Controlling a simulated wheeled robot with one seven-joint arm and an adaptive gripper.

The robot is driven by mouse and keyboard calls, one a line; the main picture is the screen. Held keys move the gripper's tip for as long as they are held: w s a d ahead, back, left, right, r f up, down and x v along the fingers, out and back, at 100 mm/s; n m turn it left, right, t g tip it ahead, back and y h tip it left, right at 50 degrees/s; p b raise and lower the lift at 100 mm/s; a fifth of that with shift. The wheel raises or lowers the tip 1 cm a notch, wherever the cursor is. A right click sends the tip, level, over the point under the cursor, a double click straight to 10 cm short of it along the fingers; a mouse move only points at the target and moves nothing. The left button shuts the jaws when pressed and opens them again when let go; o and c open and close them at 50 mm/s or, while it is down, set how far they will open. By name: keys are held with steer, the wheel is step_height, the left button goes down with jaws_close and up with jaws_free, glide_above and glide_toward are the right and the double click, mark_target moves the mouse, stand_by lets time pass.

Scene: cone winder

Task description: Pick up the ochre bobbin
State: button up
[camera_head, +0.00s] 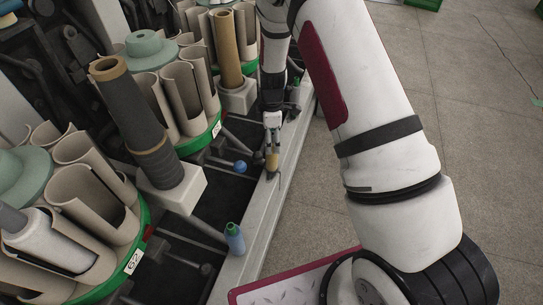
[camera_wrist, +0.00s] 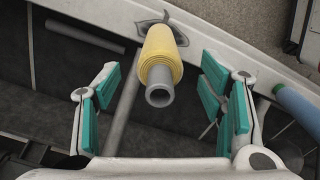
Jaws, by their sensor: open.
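The ochre bobbin (camera_wrist: 162,50) shows in the wrist view as yellow-ochre yarn on a grey tube, its open tube end towards my camera. It lies between the directions of my two teal-padded fingers, slightly beyond their tips, with clear gaps on both sides. My gripper (camera_wrist: 160,95) is open and empty. In the head view the small ochre bobbin (camera_head: 272,163) is at the pale machine rail, just below my gripper (camera_head: 272,146). Whether the fingers overlap it in depth I cannot tell.
Green-rimmed round magazines (camera_head: 190,146) with beige tube pockets line the left. A tall dark cone (camera_head: 135,118) stands on a white block. A blue bottle (camera_head: 235,238) stands near the rail, and a blue ball (camera_head: 239,167) is left of the bobbin. The floor (camera_head: 480,130) at right is clear.

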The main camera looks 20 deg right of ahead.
step_height(320, 180, down, 2)
steer(key=shift+f, duration=0.15)
steer(key=c, duration=1.2)
steer(key=shift+o, duration=0.2)
